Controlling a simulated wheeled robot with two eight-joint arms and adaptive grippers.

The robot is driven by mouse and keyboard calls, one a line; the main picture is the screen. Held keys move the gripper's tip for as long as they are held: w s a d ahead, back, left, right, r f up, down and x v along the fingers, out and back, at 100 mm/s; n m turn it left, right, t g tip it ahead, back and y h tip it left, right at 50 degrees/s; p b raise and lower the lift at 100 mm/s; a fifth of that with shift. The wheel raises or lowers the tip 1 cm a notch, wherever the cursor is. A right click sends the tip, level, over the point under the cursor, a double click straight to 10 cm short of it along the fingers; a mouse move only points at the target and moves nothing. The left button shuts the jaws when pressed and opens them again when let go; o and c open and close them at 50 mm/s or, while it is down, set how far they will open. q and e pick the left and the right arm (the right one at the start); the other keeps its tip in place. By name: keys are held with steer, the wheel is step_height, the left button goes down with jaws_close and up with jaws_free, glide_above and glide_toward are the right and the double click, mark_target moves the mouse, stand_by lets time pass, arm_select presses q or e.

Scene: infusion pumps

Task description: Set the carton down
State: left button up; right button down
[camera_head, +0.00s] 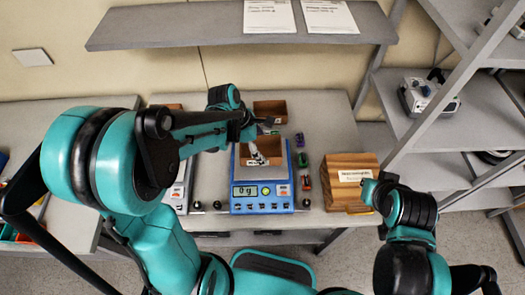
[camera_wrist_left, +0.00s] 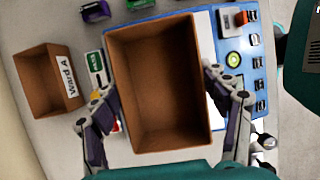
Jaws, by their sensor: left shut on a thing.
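The carton is an open, empty brown box; in the left wrist view the carton (camera_wrist_left: 160,85) fills the middle, and in the head view the carton (camera_head: 272,148) is partly hidden by my left gripper (camera_head: 258,152). The fingers of my left gripper (camera_wrist_left: 163,105) press on two opposite sides of it. The carton is over the blue scale (camera_head: 262,207), whose display reads 0 g; I cannot tell whether it touches the pan. My right arm's dark end (camera_head: 385,190) is at the right, by the wooden block; its fingers are not clear.
Another brown box (camera_head: 270,110) stands behind the scale; its label reads Ward A in the left wrist view (camera_wrist_left: 45,80). Small coloured items (camera_head: 303,160) line the scale's right. A shelf (camera_head: 200,30) hangs above.

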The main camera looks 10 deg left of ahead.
arm_select(q)
steer(key=shift+f, duration=0.8)
steer(key=shift+f, duration=0.1)
steer(key=o, duration=1.2)
steer(key=shift+f, duration=0.1)
steer(key=shift+c, duration=0.2)
